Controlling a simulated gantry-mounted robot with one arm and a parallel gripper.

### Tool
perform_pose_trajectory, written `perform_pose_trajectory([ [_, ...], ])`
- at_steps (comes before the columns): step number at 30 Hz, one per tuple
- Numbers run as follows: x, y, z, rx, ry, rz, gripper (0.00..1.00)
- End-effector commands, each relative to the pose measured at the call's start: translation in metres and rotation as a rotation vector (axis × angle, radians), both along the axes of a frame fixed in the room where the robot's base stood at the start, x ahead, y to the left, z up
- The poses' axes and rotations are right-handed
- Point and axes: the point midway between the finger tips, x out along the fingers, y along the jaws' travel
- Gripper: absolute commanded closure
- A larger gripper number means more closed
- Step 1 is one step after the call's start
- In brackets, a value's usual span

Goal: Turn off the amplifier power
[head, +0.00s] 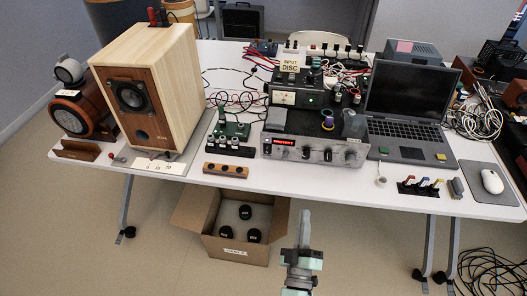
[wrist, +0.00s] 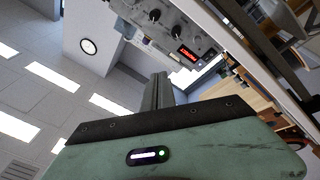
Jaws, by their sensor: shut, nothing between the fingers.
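The amplifier (head: 330,150) is a silver-fronted unit on the table, with a lit red display (head: 284,142) and several knobs on its front panel. In the wrist view the amplifier front (wrist: 165,22) shows tilted at the top, with its red display (wrist: 187,55) lit. I cannot tell which control is the power switch. My gripper (head: 304,216) is in front of the table and below its front edge, apart from the amplifier. Its fingers (wrist: 158,88) are together and empty.
A wooden speaker (head: 160,90) stands left of the amplifier, and an open laptop (head: 408,105) stands to its right. A wooden block with holes (head: 226,170) lies near the front edge. A cardboard box (head: 240,247) is on the floor under the table. Cables lie behind the amplifier.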

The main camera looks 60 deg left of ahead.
Motion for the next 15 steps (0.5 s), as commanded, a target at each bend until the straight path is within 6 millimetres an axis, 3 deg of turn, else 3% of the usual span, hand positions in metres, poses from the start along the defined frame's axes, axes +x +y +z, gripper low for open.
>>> perform_pose_trajectory([
  [1,-0.009,0.022,0.001,-0.078,-0.010,0.022,1.00],
  [6,-0.029,0.076,-0.014,-0.351,-0.077,0.031,1.00],
  [15,-0.058,0.128,-0.003,-0.680,-0.279,-0.033,1.00],
])
